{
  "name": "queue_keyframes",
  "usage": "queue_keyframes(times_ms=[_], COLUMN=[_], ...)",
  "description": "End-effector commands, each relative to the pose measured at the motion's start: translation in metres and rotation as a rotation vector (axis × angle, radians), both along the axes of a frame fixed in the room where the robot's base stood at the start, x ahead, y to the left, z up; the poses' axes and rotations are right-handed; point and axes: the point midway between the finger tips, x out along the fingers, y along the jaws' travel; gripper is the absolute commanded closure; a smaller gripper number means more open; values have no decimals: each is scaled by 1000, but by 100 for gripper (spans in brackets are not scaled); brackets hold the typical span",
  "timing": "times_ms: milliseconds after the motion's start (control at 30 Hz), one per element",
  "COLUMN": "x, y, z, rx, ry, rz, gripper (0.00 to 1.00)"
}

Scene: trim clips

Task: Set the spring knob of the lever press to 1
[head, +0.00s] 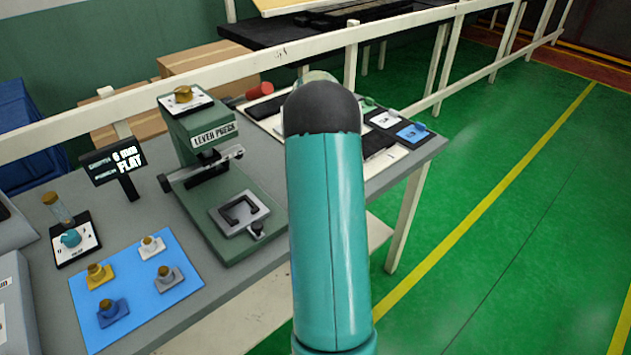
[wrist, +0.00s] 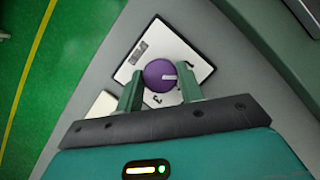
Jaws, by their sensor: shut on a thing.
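The purple round knob (wrist: 158,73) sits on a white plate with a dark border (wrist: 137,70) in the wrist view. The plate has printed numerals; a 3 shows below the knob and another numeral at its upper right. The knob's white pointer mark faces right in the picture. My gripper (wrist: 160,84) has its two green fingers on either side of the knob, shut on it. The green lever press (head: 205,135) stands on the grey bench in the head view. My teal arm (head: 328,225) blocks the view there, and neither the purple knob nor my fingers show.
A blue mat (head: 140,270) with several small clips lies at the left front. A dark sign (head: 115,168) reads "6 mm FLAT". A small dial with a teal knob (head: 70,238) stands beside the mat. Cards (head: 412,133) lie at the bench's right end. Green floor is open beyond the bench edge.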

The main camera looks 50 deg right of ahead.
Motion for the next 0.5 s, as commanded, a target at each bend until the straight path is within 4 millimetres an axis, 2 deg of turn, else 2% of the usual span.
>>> queue_keyframes(times_ms=[200,500], x=[2,2], y=[1,1], z=[0,0], rx=[-1,-2], ry=[-2,-1], rz=[173,317], gripper=[85,85])
